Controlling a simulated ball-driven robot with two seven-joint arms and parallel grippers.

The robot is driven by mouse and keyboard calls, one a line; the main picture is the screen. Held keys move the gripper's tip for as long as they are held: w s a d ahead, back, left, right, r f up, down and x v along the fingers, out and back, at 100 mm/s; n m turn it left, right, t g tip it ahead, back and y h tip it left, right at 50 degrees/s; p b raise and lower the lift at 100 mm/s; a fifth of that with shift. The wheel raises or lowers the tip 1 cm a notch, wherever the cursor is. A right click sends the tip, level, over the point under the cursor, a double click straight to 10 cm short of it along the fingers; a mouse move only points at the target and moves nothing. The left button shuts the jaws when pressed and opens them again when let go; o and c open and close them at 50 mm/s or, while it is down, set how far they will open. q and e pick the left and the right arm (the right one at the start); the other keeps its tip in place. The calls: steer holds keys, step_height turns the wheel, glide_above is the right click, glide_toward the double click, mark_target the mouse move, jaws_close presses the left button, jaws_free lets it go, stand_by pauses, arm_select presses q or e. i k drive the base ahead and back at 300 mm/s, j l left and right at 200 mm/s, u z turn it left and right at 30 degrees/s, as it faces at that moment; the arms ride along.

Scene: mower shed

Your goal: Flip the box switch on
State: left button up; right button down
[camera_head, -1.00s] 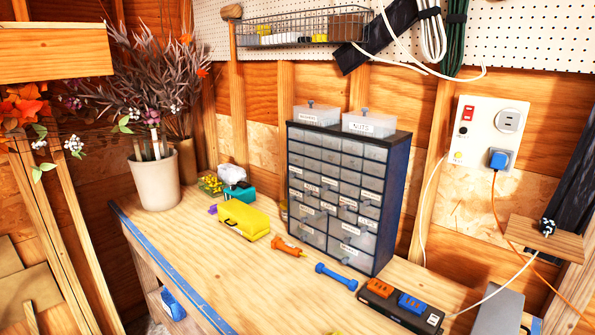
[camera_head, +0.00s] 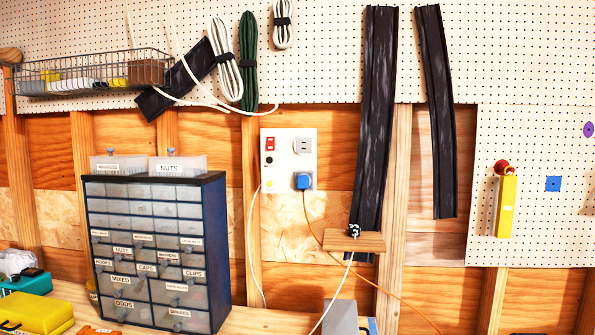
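The white switch box (camera_head: 287,159) is mounted on the wooden wall, right of the drawer cabinet. A red rocker switch (camera_head: 269,144) is at its upper left; its on or off position is too small to tell. A socket (camera_head: 302,146) is at its upper right. A blue plug (camera_head: 303,181) with an orange cord sits in the lower right of the box. A black button and a small yellow mark show below the switch. Neither of my grippers is in view.
The drawer cabinet (camera_head: 158,252) stands on the bench with two clear bins on top. A small wooden shelf (camera_head: 354,241) with a cord knob juts out below the box. A yellow case (camera_head: 38,312) lies at lower left. The wall in front of the box is clear.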

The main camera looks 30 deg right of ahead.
mark_target(270, 140)
steer(key=z, duration=1.1)
